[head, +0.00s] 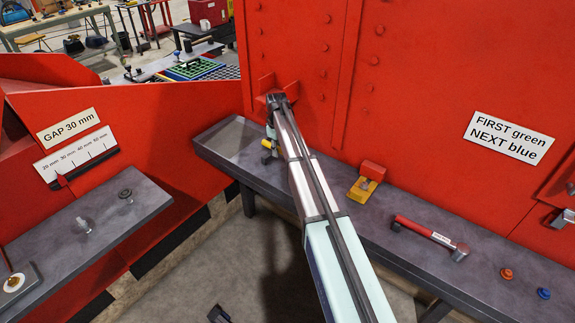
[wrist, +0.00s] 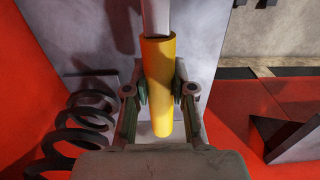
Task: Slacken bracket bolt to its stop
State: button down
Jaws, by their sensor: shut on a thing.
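In the wrist view my gripper (wrist: 160,92) is shut on a yellow cylindrical grip (wrist: 159,60), with a finger on each side of it. A pale grey rod (wrist: 155,15) runs out of the grip's far end to the top edge. In the head view my arm reaches to the red wall, and its end is mostly hidden behind its own links. A small bit of yellow (head: 266,143) shows there beside the arm. A red bracket-like part (head: 266,82) juts from the wall at the arm's far end. I cannot make out the bolt itself in either view.
A grey bench (head: 400,237) runs along the wall, bearing a yellow-and-red block (head: 366,182), a red-handled tool (head: 428,234), a red knob (head: 507,274) and a blue knob (head: 543,293). A gap scale (head: 75,157) is at left. A dark coil (wrist: 85,118) is left of my gripper.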

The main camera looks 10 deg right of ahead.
jog(key=shift+r, duration=0.65)
jog(key=s+r+p, duration=0.6)
jog(key=s+r, duration=0.6)
jog(key=s, duration=0.3)
dwell(1.3)
dwell(0.4)
